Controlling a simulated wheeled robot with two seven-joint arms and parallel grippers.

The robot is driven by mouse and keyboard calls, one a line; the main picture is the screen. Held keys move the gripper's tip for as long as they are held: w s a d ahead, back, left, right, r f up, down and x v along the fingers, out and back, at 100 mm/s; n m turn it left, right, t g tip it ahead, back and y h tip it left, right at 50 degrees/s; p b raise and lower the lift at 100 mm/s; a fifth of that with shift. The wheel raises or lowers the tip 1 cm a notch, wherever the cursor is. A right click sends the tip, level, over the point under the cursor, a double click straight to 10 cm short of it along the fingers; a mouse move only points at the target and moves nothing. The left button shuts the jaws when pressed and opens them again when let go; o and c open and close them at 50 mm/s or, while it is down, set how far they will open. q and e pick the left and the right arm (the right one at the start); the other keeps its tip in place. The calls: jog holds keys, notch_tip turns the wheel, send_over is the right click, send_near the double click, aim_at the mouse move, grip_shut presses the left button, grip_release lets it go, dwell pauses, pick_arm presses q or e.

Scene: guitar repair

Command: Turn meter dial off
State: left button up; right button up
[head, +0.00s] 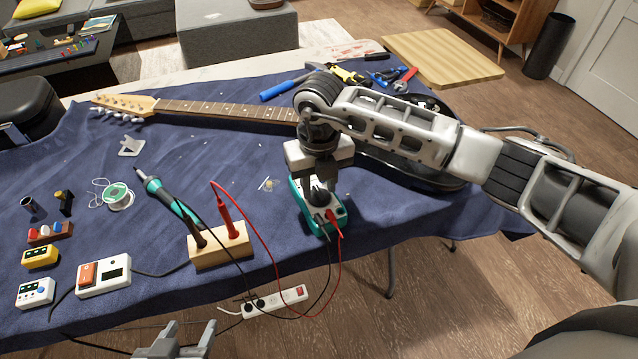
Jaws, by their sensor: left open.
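The meter (301,205) is a teal-edged unit with a pale face. It lies near the front edge of the blue-covered table, with red and black leads plugged into its near end. Its dark round dial (321,195) is partly covered by my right gripper (319,186), which points down over it from above. The fingers are at the dial, but I cannot tell whether they are closed on it. My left gripper (187,335) is open and empty at the bottom edge, below the table's front edge, away from the meter.
A wooden block (222,250) holds the red and black probes, their leads looping to the meter. A guitar (225,109) lies behind, partly hidden by my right arm. A power strip (276,300) is below the front edge.

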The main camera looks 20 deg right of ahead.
aim_at(319, 192)
notch_tip(319, 192, up, 15)
jog(key=b, duration=0.1)
jog(key=shift+r, duration=0.15)
dwell(0.3)
